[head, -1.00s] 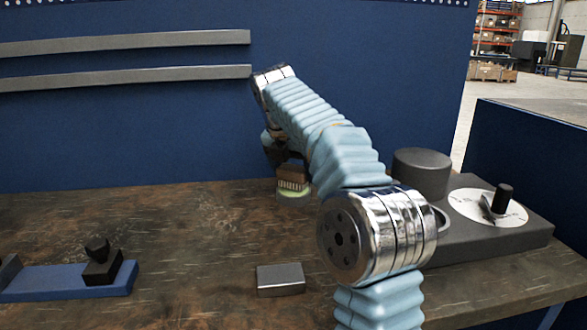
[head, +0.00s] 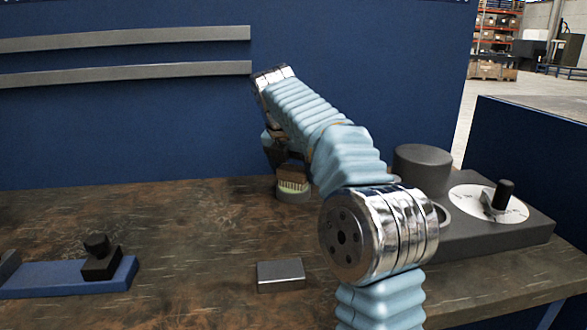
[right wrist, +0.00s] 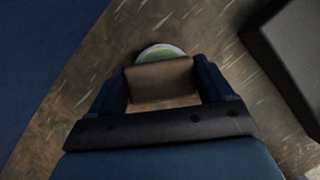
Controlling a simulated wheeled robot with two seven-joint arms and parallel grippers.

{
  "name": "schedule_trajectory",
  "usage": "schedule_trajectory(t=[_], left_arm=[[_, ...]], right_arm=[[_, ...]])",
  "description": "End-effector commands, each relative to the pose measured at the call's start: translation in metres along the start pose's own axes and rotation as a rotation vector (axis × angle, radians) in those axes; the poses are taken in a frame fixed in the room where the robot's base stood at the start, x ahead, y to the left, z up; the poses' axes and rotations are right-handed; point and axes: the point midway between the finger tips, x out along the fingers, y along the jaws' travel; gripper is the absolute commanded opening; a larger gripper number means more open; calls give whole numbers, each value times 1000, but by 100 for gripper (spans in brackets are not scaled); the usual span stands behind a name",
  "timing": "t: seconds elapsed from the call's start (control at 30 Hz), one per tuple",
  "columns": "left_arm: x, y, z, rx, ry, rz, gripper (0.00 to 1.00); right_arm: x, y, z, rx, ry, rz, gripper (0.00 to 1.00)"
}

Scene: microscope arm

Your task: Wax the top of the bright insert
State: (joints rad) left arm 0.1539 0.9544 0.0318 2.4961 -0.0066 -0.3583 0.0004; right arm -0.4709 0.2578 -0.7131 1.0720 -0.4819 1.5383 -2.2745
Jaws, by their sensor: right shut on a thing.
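My right gripper (head: 278,154) is shut on a brown-backed brush (head: 291,175), bristles down. In the right wrist view, the brush (right wrist: 162,82) sits between both fingers. A small round tin (head: 293,196) with pale green wax stands under the brush, and its rim (right wrist: 162,47) shows past the brush in the right wrist view. The pale yellow-green bristles are at the tin's top; I cannot tell how firmly they touch the wax. A small grey metal block with a brighter top, likely the bright insert (head: 281,274), lies at the front middle. My left gripper is not in view.
A dark grey unit with a round drum (head: 422,171) and a white dial (head: 488,206) stands at the right. A blue plate (head: 60,281) with a black knobbed block (head: 101,262) lies at the left. A blue wall (head: 130,130) closes the back. The bench's left middle is clear.

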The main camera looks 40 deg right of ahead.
Motion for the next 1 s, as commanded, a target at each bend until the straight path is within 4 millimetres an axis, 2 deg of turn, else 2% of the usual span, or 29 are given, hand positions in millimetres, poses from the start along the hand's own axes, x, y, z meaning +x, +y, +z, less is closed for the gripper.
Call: schedule_trajectory(t=[1.0], left_arm=[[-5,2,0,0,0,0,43]], right_arm=[[2,0,-1,0,2,-2,56]])
